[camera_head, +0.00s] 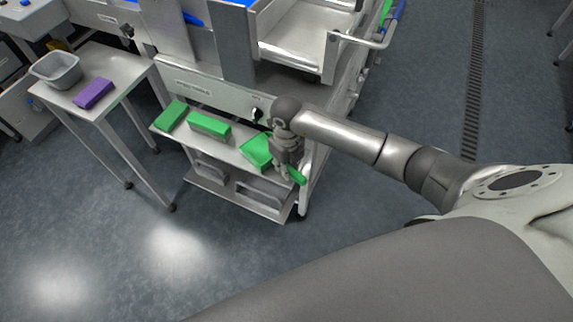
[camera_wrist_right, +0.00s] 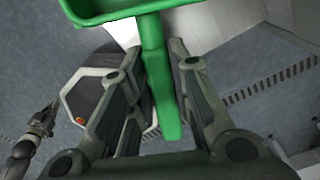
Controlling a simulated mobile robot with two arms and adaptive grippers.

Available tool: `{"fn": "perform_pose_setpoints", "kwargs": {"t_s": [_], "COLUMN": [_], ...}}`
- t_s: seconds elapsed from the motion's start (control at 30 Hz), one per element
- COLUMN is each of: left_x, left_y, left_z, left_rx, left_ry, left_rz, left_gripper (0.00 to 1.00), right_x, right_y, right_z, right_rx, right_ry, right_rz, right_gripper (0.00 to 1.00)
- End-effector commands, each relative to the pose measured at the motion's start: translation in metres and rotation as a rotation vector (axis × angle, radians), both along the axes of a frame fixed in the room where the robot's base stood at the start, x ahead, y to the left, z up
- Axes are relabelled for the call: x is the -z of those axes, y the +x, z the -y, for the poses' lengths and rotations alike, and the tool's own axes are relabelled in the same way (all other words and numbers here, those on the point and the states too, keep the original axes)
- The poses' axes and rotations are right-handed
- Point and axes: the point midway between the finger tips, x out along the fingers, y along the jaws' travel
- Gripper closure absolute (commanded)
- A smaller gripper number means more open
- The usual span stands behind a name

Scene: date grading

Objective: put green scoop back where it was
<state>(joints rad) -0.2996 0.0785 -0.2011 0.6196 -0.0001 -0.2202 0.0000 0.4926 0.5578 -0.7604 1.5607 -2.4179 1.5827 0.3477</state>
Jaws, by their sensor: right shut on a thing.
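The green scoop (camera_head: 257,151) is at the right end of a metal shelf (camera_head: 233,147) on the front of the machine. Its handle (camera_head: 297,176) sticks out past my right gripper (camera_head: 288,168). In the right wrist view, the scoop's handle (camera_wrist_right: 158,75) runs between the two fingers of my right gripper (camera_wrist_right: 160,65), and its pan (camera_wrist_right: 130,10) is at the top edge. The right gripper is shut on the handle. Whether the pan touches the shelf is not clear.
Two green blocks, one left (camera_head: 171,115) and one middle (camera_head: 209,125), lie on the same shelf. A lower shelf (camera_head: 265,207) holds grey trays. The floor in front is clear.

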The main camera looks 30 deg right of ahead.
Motion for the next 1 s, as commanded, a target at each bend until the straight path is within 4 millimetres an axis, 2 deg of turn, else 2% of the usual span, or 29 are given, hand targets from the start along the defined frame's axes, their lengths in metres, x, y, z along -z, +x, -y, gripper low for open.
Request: {"fn": "perform_pose_setpoints", "kwargs": {"t_s": [0.43,0.47,0.6,1.0], "left_x": [0.0027,0.0019,0.0013,-0.0029], "left_y": [0.0002,0.0001,0.0002,0.0002], "left_z": [-0.0017,-0.0017,-0.0018,-0.0018], "left_rx": [-0.001,-0.001,-0.001,-0.001], "left_ry": [0.002,0.002,0.002,0.002], "left_rz": [0.000,0.000,0.000,0.000], "left_gripper": [1.00,1.00,1.00,1.00], "right_x": [0.0098,0.0092,0.0086,0.0037], "right_y": [0.0014,0.0011,0.0009,0.0010], "right_z": [-0.0001,0.0000,0.0000,-0.0003], "right_rx": [0.000,0.000,0.000,0.000], "right_ry": [0.000,0.000,0.000,0.001], "right_rz": [0.004,0.004,0.003,0.004], "right_gripper": [1.00,0.78,0.60,0.59]}}
